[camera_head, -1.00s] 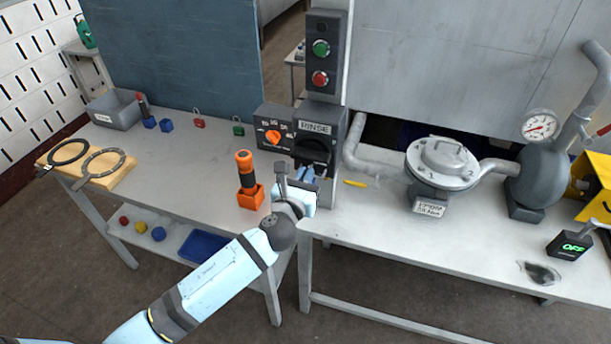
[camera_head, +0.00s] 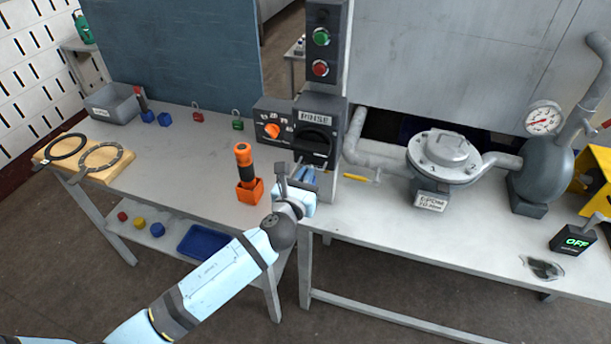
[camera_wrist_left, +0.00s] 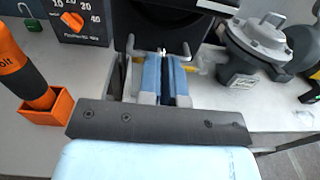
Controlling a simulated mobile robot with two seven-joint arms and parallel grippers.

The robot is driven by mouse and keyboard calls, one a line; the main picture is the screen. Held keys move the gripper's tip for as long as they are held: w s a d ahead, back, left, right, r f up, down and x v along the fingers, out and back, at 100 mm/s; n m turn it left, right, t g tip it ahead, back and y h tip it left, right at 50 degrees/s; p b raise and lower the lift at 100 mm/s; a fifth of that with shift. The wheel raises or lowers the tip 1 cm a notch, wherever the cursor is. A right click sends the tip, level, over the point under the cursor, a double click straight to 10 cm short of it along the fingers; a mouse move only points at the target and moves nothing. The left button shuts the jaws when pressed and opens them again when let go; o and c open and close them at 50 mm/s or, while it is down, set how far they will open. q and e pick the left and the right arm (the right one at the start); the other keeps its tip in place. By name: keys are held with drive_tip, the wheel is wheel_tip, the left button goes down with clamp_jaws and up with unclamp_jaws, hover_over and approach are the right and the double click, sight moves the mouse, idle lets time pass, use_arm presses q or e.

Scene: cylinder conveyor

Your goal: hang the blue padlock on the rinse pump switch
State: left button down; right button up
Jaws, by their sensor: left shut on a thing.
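The rinse pump switch (camera_head: 315,141) is a dark box with a black rotary handle under a "RINSE" label. Its black lower part (camera_wrist_left: 130,32) shows at the top of the left wrist view. My left gripper (camera_head: 303,174) is in front of and just below the switch. In the left wrist view my left gripper (camera_wrist_left: 166,70) is shut on a narrow dark blue thing, the blue padlock (camera_wrist_left: 167,84), mostly hidden between the light-blue fingers. A small pale metal bit, perhaps its shackle, shows beyond the fingertips. I cannot tell whether it touches the switch. My right gripper is not in view.
An orange holder with an orange-black tool (camera_head: 250,192) stands close left of my gripper. A dial box (camera_head: 272,126) adjoins the switch. Red (camera_head: 198,117) and green (camera_head: 237,121) padlocks stand further left.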

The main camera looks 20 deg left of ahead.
use_arm(q)
drive_tip(key=c, duration=1.2)
unclamp_jaws()
drive_tip(key=s+b, duration=0.2)
drive_tip(key=s, duration=1.2)
drive_tip(key=s+a+f+n+g+p, duration=0.1)
drive_tip(key=s+f+n, duration=0.4)
drive_tip(key=n, duration=0.6)
drive_tip(key=s+a+f+n+g+h+p, duration=0.1)
drive_tip(key=s+f+n, duration=0.4)
drive_tip(key=n, duration=0.6)
drive_tip(key=s+a+f+n+g+h+p, duration=0.1)
drive_tip(key=s+f+n+g+p, duration=0.2)
drive_tip(key=n, duration=0.8)
drive_tip(key=shift+s+a+f+n+g, duration=0.1)
drive_tip(key=shift+s+f+g, duration=0.25)
drive_tip(key=shift+f, duration=0.15)
drive_tip(key=shift+s+f+n+g, duration=0.1)
drive_tip(key=shift+s+f+g, duration=0.2)
drive_tip(key=shift+f, duration=0.2)
drive_tip(key=shift+s+a+f+n+g, duration=0.1)
drive_tip(key=shift+s+f+g, duration=0.2)
drive_tip(key=shift+f, duration=0.2)
drive_tip(key=shift+w, duration=0.1)
